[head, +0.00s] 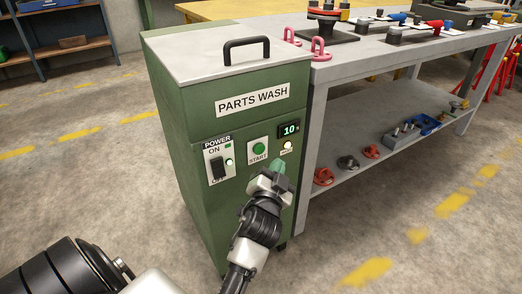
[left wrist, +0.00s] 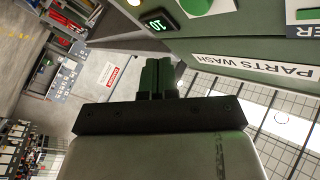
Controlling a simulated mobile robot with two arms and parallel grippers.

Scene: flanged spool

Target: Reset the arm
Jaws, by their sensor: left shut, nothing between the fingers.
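My left gripper (head: 278,166) is in front of the green parts washer (head: 181,121), below and right of its green START button (head: 259,149). Its two green fingers are together and empty; they also show shut in the left wrist view (left wrist: 157,77). I cannot tell how far the fingertips are from the panel. The washer's lid is down, with a black handle (head: 246,45) on top. The display (head: 289,130) reads 10, and a lamp (head: 288,145) below it is lit. The POWER switch (head: 218,167) is at the left, beside a lit lamp. My right gripper is not in view.
A grey workbench (head: 345,62) stands close at the washer's right, with pink brackets, tools and coloured parts on top. Its lower shelf (head: 400,140) holds several red and metal parts. A shelf rack (head: 55,40) is at the far left. The floor left of the washer is clear.

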